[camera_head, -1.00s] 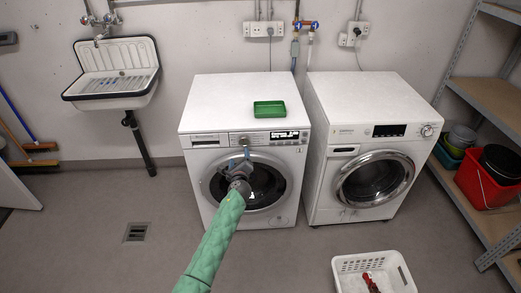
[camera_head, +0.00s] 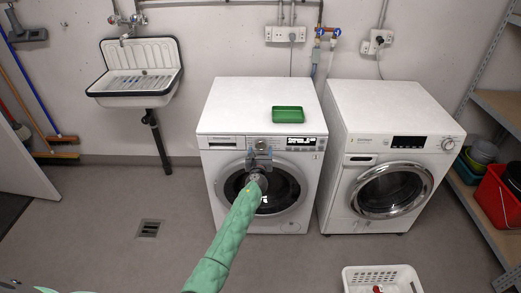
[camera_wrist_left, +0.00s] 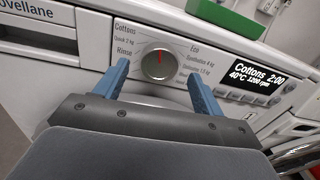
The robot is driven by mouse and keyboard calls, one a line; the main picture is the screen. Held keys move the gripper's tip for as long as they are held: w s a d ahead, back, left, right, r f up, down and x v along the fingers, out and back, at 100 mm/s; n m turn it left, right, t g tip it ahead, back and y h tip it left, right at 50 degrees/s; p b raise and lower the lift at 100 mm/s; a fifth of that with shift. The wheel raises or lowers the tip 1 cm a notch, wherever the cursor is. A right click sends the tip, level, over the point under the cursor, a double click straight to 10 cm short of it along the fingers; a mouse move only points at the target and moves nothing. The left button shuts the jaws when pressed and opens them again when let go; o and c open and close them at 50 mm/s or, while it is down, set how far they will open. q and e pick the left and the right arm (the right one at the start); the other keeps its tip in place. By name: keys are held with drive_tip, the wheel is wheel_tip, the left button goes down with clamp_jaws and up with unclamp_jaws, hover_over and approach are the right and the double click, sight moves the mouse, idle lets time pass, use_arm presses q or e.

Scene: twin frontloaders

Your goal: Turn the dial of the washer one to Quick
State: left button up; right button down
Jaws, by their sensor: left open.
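The left washer (camera_head: 228,158) is white with a round door, and its dial (camera_head: 262,145) sits mid-panel. In the left wrist view the silver dial (camera_wrist_left: 158,63) has a red mark pointing up. "Quick 2 kg" is printed at the dial's upper left, between "Cottons" and "Rinse". The lit display (camera_wrist_left: 257,78) reads "Cottons 2:00, 40°C, 1200 rpm". My left gripper (camera_head: 260,155) is open in front of the panel. Its two blue fingers flank the dial's lower part, with gaps visible on both sides. Whether the tips reach the dial's depth is unclear. My right gripper is out of view.
A green tray (camera_head: 288,114) lies on the left washer. A second white machine (camera_head: 395,110) stands close on the right. A white basket (camera_head: 382,274) sits on the floor in front. A sink (camera_head: 135,70) hangs at left; floor there is mostly clear.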

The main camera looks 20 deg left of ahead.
use_arm(q)
drive_tip(key=shift+x, duration=1.1)
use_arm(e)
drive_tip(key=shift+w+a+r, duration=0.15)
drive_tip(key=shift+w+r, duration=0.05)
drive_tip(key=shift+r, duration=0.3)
use_arm(q)
drive_tip(key=shift+c, duration=0.2)
drive_tip(key=shift+a, duration=0.1)
drive_tip(key=c, duration=1)
drive_tip(key=shift+o, duration=0.4)
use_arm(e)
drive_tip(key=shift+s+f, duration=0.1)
use_arm(q)
drive_tip(key=n+b, duration=0.2)
drive_tip(key=b, duration=0.1)
drive_tip(key=shift+f+n, duration=0.2)
drive_tip(key=shift+n, duration=0.2)
drive_tip(key=n+b, duration=0.2)
drive_tip(key=n, duration=0.1)
drive_tip(key=shift+r+b, duration=0.15)
drive_tip(key=shift+b, duration=0.2)
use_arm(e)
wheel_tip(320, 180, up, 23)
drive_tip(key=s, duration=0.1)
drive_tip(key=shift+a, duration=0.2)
